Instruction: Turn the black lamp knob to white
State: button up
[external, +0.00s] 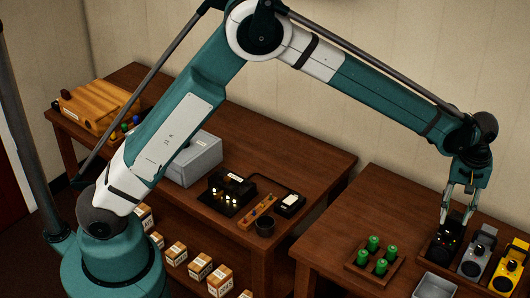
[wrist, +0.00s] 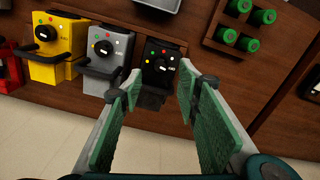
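The black lamp (wrist: 158,66) stands at the right end of a row of lamps in the wrist view. Its dark round knob (wrist: 157,66) is ringed by small coloured dots, and I cannot tell where it points. In the external view the black lamp (external: 438,247) is under my gripper (external: 457,218). In the wrist view my gripper (wrist: 160,75) is open and empty. Its two fingers spread to either side of the black lamp's front, and they appear apart from the knob.
A grey lamp (wrist: 108,45) and a yellow lamp (wrist: 60,36) stand beside the black one. A rack with several green cylinders (external: 374,242) and a grey bin (external: 436,286) are close by. Another table (external: 325,160) holds boxes and small devices.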

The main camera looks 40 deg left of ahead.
aim_at(449, 233)
jog(key=shift+f, duration=3.9)
jog(key=c, duration=0.9)
